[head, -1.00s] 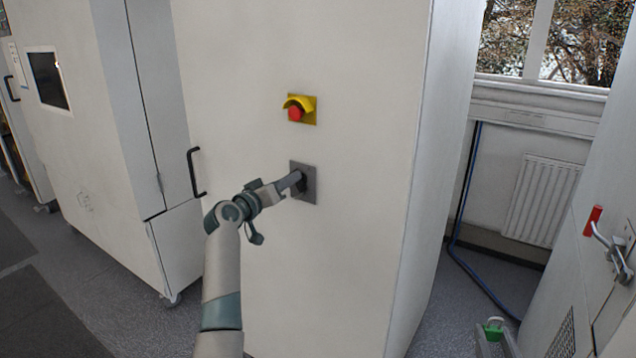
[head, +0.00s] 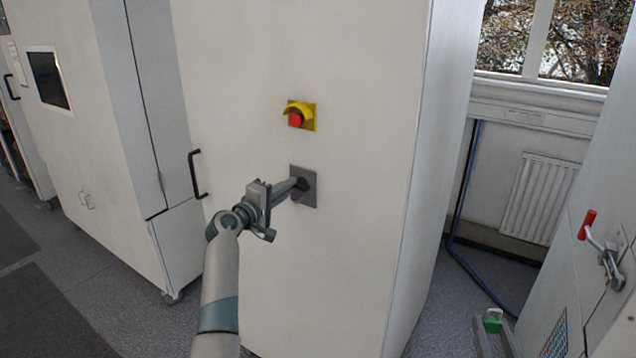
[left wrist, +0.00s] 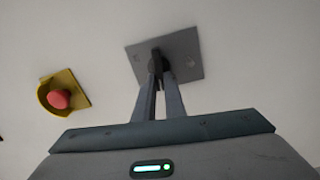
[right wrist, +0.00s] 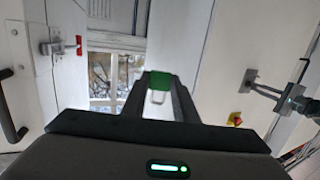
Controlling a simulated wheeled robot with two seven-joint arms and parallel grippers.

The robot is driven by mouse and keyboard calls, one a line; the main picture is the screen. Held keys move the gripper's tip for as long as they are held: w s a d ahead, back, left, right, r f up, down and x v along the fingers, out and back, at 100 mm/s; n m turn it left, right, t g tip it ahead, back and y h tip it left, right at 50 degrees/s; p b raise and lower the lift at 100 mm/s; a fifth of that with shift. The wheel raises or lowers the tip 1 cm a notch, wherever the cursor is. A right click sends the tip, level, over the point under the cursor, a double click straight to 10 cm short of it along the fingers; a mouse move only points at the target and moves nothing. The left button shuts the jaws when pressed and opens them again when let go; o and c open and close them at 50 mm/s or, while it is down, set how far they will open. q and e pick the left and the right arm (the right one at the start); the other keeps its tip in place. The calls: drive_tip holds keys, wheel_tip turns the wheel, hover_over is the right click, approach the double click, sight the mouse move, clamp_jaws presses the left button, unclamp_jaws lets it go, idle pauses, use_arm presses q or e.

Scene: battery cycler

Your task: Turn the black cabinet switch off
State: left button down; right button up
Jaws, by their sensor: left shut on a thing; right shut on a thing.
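The black cabinet switch (left wrist: 157,62) sits on a square grey plate (head: 309,200) on the tall white cabinet (head: 360,120). My left gripper (head: 299,185) reaches the plate from the left and is shut on the switch handle. The fingertips hide much of the handle, so its exact angle is hard to read. In the left wrist view the plate looks tilted relative to the gripper. My right gripper (right wrist: 158,90), low at the right of the head view, is shut on a green padlock (right wrist: 160,79) with a metal shackle. It is away from the switch.
A red emergency button (head: 295,119) on a yellow shrouded plate is above the switch. A black door handle (head: 195,174) is left of it. A cabinet at right has a red-tipped lever (head: 588,224). A radiator (head: 541,200) and blue cable stand behind; floor shows between the cabinets.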

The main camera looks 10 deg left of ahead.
use_arm(q)
drive_tip(key=shift+f+n+p, duration=0.1)
drive_tip(key=shift+n+p, duration=0.2)
drive_tip(key=shift+n, duration=0.5)
drive_tip(key=c, duration=1.8)
unclamp_jaws()
drive_tip(key=shift+a, duration=0.1)
drive_tip(key=shift+b+v, duration=2.4)
drive_tip(key=shift+v, duration=3.55)
